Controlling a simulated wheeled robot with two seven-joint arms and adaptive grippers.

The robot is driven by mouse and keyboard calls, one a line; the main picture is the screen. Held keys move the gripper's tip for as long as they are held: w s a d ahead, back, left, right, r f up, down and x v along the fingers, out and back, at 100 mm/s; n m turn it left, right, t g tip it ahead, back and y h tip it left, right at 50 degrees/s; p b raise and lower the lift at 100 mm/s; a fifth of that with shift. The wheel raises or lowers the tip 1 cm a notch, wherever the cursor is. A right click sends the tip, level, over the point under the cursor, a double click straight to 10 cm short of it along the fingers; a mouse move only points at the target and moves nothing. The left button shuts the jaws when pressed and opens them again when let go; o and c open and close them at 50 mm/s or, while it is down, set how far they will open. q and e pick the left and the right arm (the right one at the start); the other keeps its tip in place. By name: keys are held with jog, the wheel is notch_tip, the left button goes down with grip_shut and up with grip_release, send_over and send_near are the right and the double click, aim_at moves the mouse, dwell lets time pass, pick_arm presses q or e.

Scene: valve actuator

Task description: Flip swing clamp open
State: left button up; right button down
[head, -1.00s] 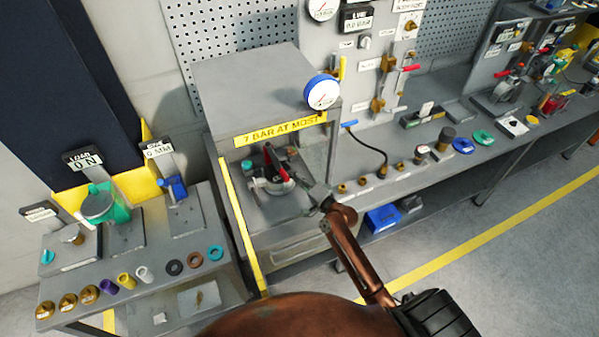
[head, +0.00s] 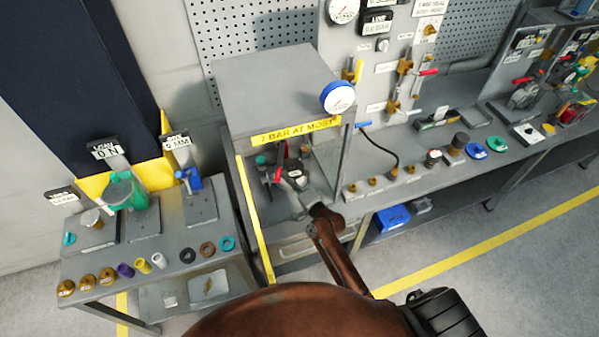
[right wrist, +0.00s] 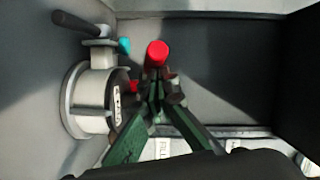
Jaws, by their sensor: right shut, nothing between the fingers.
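The clamp's red handle (head: 278,163) shows inside the open-fronted grey enclosure labelled 7 BAR AT MOST. In the head view it looks roughly upright. In the right wrist view its round red end (right wrist: 157,53) is just beyond my right fingertips. My right gripper (head: 297,184) reaches in through the front. Its dark green fingers (right wrist: 154,98) are shut with nothing between them. I cannot tell whether they touch the handle. A grey cylindrical body (right wrist: 93,100) stands left of the fingers. The clamp's lower parts are mostly hidden. My left gripper is not in view.
The enclosure's top and side walls (head: 270,95) bound the space around my right gripper. A gauge (head: 338,97) sits at its upper front corner. A side table (head: 150,270) with rings and plugs stands left. A bench with brass fittings (head: 372,182) extends right.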

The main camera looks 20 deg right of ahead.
jog(key=w+a, duration=0.1)
jog(key=a, duration=0.1)
jog(key=w+a+p, duration=0.1)
jog(key=a, duration=0.2)
jog(key=w+a, duration=0.1)
jog(key=a, duration=0.1)
jog(key=shift+w+a, duration=0.25)
jog(key=shift+w, duration=0.15)
jog(key=shift+w+a, duration=0.8)
jog(key=shift+a, duration=0.05)
jog(key=f+v, duration=0.1)
jog(key=v, duration=1.1)
jog(key=shift+r, duration=0.4)
